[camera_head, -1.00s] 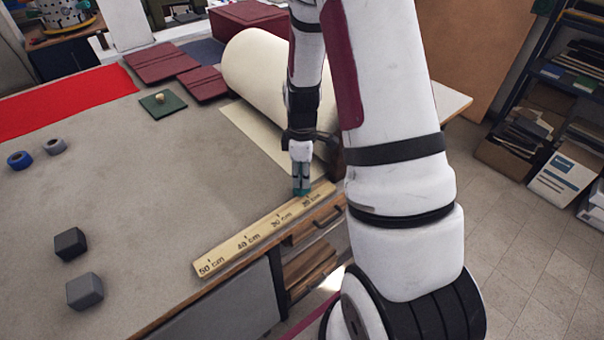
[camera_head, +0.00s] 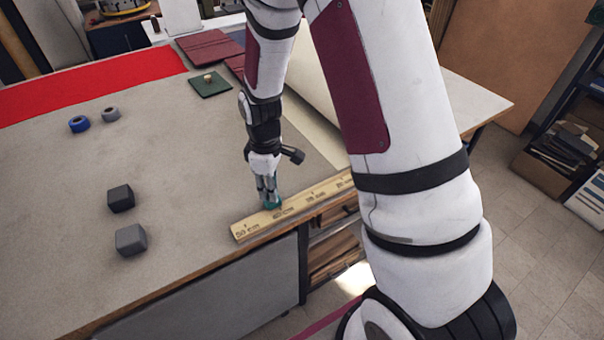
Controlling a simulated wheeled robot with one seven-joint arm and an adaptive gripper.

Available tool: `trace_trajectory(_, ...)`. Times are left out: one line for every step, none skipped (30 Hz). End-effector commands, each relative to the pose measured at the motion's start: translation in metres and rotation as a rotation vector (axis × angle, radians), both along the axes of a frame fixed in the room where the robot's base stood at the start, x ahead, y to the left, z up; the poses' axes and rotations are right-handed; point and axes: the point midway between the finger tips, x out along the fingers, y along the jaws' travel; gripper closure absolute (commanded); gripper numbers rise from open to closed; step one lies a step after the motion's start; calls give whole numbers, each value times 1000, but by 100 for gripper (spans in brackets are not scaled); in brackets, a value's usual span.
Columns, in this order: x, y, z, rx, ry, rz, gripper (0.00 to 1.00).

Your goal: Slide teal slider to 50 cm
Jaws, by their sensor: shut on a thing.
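The wooden ruler (camera_head: 295,213) lies along the table's front edge, with its 50 cm mark at the left end. The teal slider (camera_head: 272,202) sits on the ruler close to the 40 cm mark, a little to its left. My gripper (camera_head: 268,196) points down at the slider and is shut on it. The fingers partly cover the slider, so its exact reading is hard to tell. The stretch of ruler from the slider to the 50 cm mark is bare.
Two dark grey cubes (camera_head: 121,198) (camera_head: 131,240) stand on the table left of the ruler. A blue roll (camera_head: 79,124) and a grey roll (camera_head: 111,114) lie farther back.

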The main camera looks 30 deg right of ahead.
Motion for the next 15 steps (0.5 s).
trace_trajectory(-1,17,1,1,1,8,100)
trace_trajectory(-1,24,1,1,1,7,100)
trace_trajectory(-2,34,1,1,1,7,100)
trace_trajectory(-2,41,0,1,1,6,100)
trace_trajectory(-2,47,0,1,1,5,100)
trace_trajectory(-2,55,0,1,1,5,100)
trace_trajectory(-3,60,0,1,1,4,100)
trace_trajectory(-3,65,0,1,1,4,100)
trace_trajectory(-3,71,0,1,1,3,100)
trace_trajectory(-3,74,0,1,1,3,100)
trace_trajectory(-3,77,0,1,1,3,100)
trace_trajectory(-4,81,0,0,1,2,100)
trace_trajectory(-4,84,1,0,1,2,100)
trace_trajectory(-4,86,1,0,1,2,100)
trace_trajectory(-4,88,1,0,1,2,100)
